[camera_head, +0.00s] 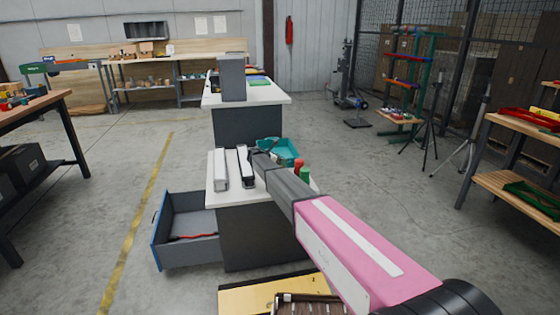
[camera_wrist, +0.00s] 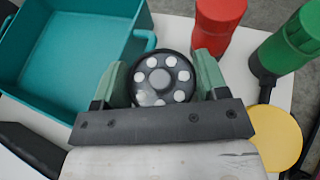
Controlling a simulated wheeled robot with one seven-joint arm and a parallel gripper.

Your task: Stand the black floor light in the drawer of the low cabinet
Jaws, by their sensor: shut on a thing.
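The low cabinet (camera_head: 262,238) stands in the middle with a white top. Its drawer (camera_head: 190,256) is pulled out to the left, and a red and dark tool (camera_head: 192,237) lies on its floor. In the wrist view, my gripper (camera_wrist: 155,82) is shut on the black floor light (camera_wrist: 162,58), a round black-rimmed thing with pale dots on its end, which faces the camera. Its lower part is hidden, so I cannot tell whether it touches the top. In the head view my gripper (camera_head: 257,153) is over the cabinet top; the held light is largely hidden there.
A teal bin (camera_wrist: 68,45), a red light (camera_wrist: 216,24), a green light (camera_wrist: 284,48) and a yellow disc (camera_wrist: 276,137) are close around my gripper. Two long lamps (camera_head: 221,168) (camera_head: 245,167) lie on the top's left. Most of the drawer floor is clear.

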